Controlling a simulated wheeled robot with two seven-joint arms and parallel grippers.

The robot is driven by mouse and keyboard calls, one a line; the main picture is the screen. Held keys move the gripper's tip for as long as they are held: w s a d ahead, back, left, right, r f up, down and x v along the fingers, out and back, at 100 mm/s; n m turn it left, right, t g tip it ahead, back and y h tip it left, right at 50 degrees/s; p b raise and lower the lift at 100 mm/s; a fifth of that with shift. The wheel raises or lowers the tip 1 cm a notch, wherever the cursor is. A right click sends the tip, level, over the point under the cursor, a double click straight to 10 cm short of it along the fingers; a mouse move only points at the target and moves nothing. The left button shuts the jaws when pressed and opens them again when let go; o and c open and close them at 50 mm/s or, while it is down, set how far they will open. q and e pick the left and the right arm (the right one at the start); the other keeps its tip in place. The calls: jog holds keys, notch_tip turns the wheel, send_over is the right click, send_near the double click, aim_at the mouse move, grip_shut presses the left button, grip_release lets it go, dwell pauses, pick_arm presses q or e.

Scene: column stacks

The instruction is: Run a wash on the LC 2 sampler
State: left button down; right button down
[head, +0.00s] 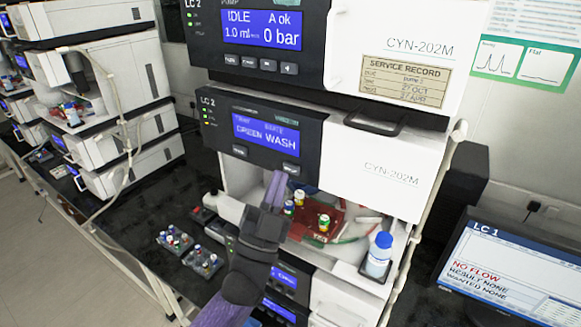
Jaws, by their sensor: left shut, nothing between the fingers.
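The LC 2 sampler (380,172) is the white unit with a dark front panel in the middle of the head view. Its blue screen (265,133) has a line reading GREEN WASH under small text. Two dark buttons sit below the screen, a left button (239,151) and a right button (291,168). My left gripper (279,178) is shut and empty, its purple fingers pointing up just below the right button. I cannot tell whether they touch it. Below the panel is an open bay with a red tray (318,238) holding several vials, partly hidden by my gripper. My right gripper is out of view.
The LC 2 pump (262,29) above shows IDLE, A ok and 0 bar. A blue-capped bottle (378,256) stands at the bay's right. Small vial racks (203,262) lie on the dark bench to the left. A monitor (517,265) headed LC 1 reads NO FLOW.

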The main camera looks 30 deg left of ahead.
pick_arm(q)
jog(key=s+p, duration=0.2)
jog(key=s, duration=0.3)
jog(key=shift+a, duration=0.2)
dwell(0.6)
notch_tip(320, 180, down, 21)
jog(key=w+d+n+g+b, duration=0.1)
jog(key=w+g+b, duration=0.1)
jog(key=g+b, duration=0.45)
jog(key=s+d+f+n+g+h+b, duration=0.1)
jog(key=s+f+g+b, duration=0.25)
jog(key=f, duration=0.95)
jog(key=s+d+f+g+b, duration=0.15)
jog(key=f+g+b, duration=0.3)
jog(key=f, duration=0.95)
jog(key=s+f+n+g+b, duration=0.1)
jog(key=s+f+g+b, duration=0.45)
jog(key=s+f, duration=0.75)
jog(key=s+f+n+g+b, duration=0.1)
jog(key=s+f+g+b, duration=0.4)
jog(key=s+f, duration=0.8)
jog(key=s+g, duration=0.1)
jog(key=s, duration=0.1)
jog(key=shift+s+d+f+n+g+y, duration=0.2)
jog(key=shift+s+n+g+y, duration=0.1)
jog(key=shift+s+y, duration=0.1)
